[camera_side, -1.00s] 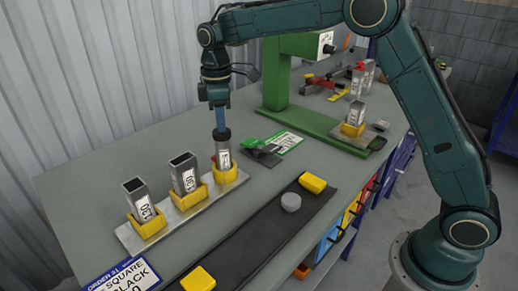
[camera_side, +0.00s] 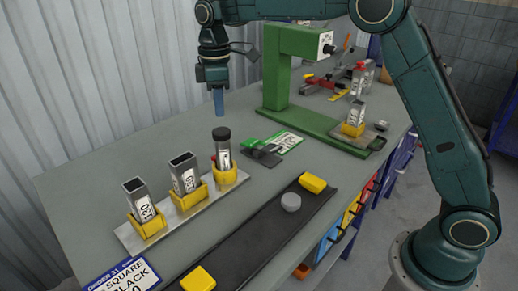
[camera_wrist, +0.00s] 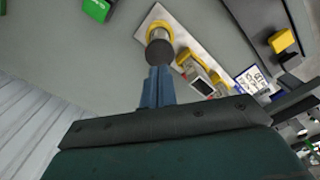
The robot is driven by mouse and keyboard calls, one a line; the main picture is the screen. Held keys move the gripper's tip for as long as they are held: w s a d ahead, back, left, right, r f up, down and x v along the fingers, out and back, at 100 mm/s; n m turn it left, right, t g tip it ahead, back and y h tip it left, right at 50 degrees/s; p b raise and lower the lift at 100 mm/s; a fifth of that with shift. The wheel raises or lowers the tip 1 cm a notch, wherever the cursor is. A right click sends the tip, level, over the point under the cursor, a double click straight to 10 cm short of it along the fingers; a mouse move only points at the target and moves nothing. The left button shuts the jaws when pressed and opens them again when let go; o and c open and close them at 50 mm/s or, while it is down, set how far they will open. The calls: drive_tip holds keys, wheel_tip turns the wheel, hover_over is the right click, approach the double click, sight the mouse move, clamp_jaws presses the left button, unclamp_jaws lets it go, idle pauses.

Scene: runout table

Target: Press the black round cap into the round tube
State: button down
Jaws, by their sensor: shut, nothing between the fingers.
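The black round cap (camera_side: 221,133) sits on top of the round tube (camera_side: 223,157), which stands upright in a yellow holder at the right end of a metal plate. The cap also shows from above in the wrist view (camera_wrist: 159,53), covering the tube's mouth. How deep the cap sits inside the tube I cannot tell.
Two open square tubes (camera_side: 186,174) (camera_side: 139,201) stand in yellow holders on the same metal plate (camera_side: 185,212). A grey round piece (camera_side: 291,202) and yellow blocks (camera_side: 312,183) lie on the dark strip.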

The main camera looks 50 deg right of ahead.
wheel_tip(320, 180, up, 12)
idle(0.7)
drive_tip(key=shift+r, duration=0.1)
idle(2.1)
hover_over(221, 131)
wheel_tip(221, 131, down, 11)
drive_tip(key=shift+r, duration=0.1)
idle(0.3)
drive_tip(key=shift+f, duration=0.2)
drive_tip(key=shift+f, duration=2.55)
drive_tip(key=shift+f, duration=0.45)
drive_tip(key=shift+r, duration=0.1)
drive_tip(key=shift+r, duration=3.5)
